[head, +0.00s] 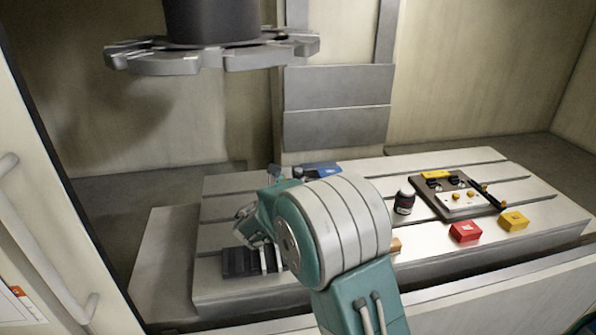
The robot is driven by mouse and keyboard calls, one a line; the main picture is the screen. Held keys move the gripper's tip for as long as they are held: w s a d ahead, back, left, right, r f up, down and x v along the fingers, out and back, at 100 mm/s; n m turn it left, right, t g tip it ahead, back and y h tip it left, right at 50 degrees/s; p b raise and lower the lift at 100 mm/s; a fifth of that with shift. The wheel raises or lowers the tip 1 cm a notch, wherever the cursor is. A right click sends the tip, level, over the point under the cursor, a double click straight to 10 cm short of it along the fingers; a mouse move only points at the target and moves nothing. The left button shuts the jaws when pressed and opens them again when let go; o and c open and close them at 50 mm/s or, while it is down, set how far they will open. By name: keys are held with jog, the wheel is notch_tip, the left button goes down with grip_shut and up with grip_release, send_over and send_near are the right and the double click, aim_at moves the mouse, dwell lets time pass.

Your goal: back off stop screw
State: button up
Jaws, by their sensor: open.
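My gripper (247,240) is at the left part of the slotted machine table (228,187). It points down, just above or beside a dark ribbed block (238,263); I cannot tell whether they touch. The gripper is open, and I see nothing held in it. My arm hides the middle front of the table. A mould base (449,205) with a dark rim and a light plate lies at the right, with several small orange-yellow parts and a black bar (488,195) along its right side. I cannot make out which part is the stop screw.
A dark bottle (404,201) stands left of the mould base. A red box (465,232) and a yellow box (513,221) sit in front of it. A blue item (322,170) lies at the back. A tool carousel (212,55) hangs overhead at upper left.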

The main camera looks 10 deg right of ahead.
aim_at(296, 173)
jog(key=x, duration=0.5)
jog(key=shift+w+d, duration=0.25)
jog(key=shift+w, duration=0.05)
grip_shut()
